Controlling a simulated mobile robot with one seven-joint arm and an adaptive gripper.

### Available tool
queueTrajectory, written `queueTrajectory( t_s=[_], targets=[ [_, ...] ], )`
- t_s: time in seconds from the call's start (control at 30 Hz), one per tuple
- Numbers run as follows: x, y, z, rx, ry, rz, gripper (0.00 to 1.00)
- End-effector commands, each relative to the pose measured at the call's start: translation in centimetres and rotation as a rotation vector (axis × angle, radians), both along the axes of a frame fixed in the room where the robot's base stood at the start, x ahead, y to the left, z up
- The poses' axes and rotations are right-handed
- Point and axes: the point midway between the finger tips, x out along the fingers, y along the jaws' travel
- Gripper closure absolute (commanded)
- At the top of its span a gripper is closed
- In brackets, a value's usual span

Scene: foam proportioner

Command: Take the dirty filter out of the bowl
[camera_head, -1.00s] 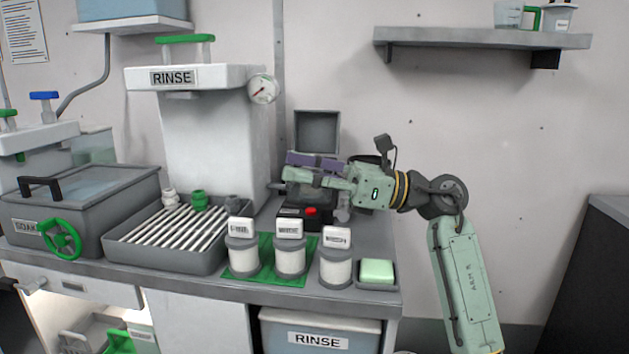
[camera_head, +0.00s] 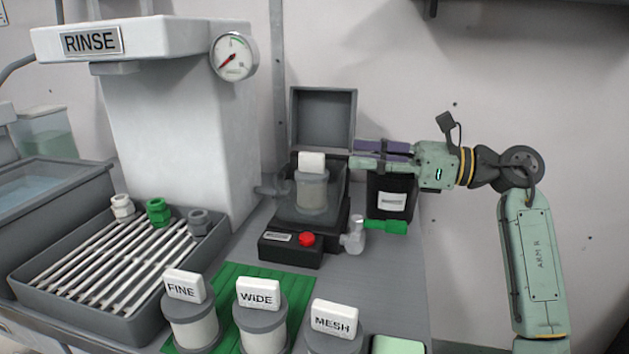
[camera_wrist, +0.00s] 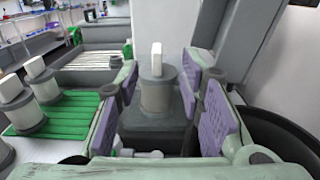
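The dirty filter (camera_head: 311,190), a pale cylinder with grey ends and a white top tab, stands upright in the grey bowl (camera_head: 338,199) of a dark unit. The square lid (camera_head: 323,118) behind is raised. My gripper (camera_head: 357,154) is to the right of the filter, at about its top tab's height. In the wrist view my gripper (camera_wrist: 160,97) is open, with purple pads. The filter (camera_wrist: 157,92) shows ahead between the fingers, apparently free of them. The filter's lower end is partly hidden by the bowl.
Filters labelled FINE (camera_head: 191,325), WIDE (camera_head: 261,325) and MESH (camera_head: 333,340) stand in front. A red button (camera_head: 307,239) and a clear valve (camera_head: 353,238) sit near the bowl. A black container (camera_head: 392,197) stands below my gripper. A drain rack (camera_head: 110,265) lies left.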

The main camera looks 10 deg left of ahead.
Motion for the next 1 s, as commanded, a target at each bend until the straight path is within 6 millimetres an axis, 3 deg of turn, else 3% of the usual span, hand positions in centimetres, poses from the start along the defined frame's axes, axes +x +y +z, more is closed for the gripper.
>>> queueTrajectory(
  t_s=[0.2,0.47,0.73,1.0],
  targets=[
    [0.0,3.6,0.1,0.0,0.002,0.002,0.65],
    [-0.2,5.2,0.0,0.0,0.001,0.002,0.65],
    [-0.4,9.0,0.0,0.0,0.001,0.001,0.65],
    [-0.4,9.6,-0.3,0.0,0.002,-0.001,0.65]
  ],
)
